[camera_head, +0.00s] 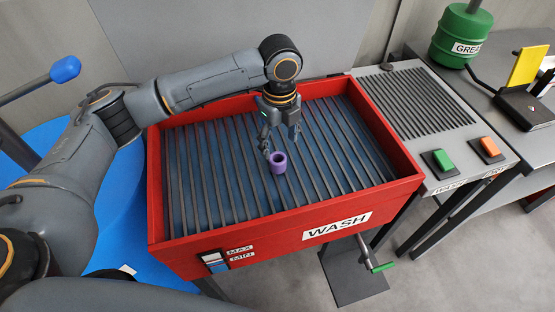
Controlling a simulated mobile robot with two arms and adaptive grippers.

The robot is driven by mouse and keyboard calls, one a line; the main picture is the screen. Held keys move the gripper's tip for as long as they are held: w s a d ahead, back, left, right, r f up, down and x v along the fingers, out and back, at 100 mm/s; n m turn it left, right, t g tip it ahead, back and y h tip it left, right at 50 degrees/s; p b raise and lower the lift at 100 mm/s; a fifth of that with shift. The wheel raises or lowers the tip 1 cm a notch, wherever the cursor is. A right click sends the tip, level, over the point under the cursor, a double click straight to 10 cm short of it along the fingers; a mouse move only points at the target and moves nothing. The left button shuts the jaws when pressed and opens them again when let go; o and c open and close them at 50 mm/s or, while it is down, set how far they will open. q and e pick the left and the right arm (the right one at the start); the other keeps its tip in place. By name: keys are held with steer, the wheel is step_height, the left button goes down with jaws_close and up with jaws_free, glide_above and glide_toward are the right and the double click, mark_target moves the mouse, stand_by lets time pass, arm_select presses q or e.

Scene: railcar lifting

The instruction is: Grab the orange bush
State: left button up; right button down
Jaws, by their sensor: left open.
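A short purple ring-shaped bush (278,163) stands on the dark slats of the red wash tray (290,235). I see no orange bush in this view. My left gripper (281,143) points down over the tray, its fingers open. Its fingertips are just above and behind the purple bush, with one finger close to the bush's left side. Whether that finger touches the bush, I cannot tell. My right gripper is not in view.
A grey bench with a slotted panel (415,100), a green button (443,160) and an orange button (490,148) adjoins the tray's right side. A green grease drum (460,35) and a yellow plate (527,65) stand beyond. A crank (372,255) hangs at the tray's front.

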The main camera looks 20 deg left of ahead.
mark_target(277, 158)
arm_select(q)
steer(key=shift+f, duration=0.7)
steer(key=shift+w+a+f, duration=0.1)
steer(key=shift+w+f, duration=0.05)
steer(key=shift+f, duration=0.45)
steer(key=f, duration=0.1)
steer(key=f+p, duration=0.1)
steer(key=f, duration=0.2)
steer(key=shift+s+a+f, duration=0.1)
steer(key=shift+s, duration=0.2)
steer(key=shift+f, duration=0.4)
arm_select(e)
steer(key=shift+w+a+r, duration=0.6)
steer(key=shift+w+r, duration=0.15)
arm_select(q)
steer(key=shift+c, duration=0.4)
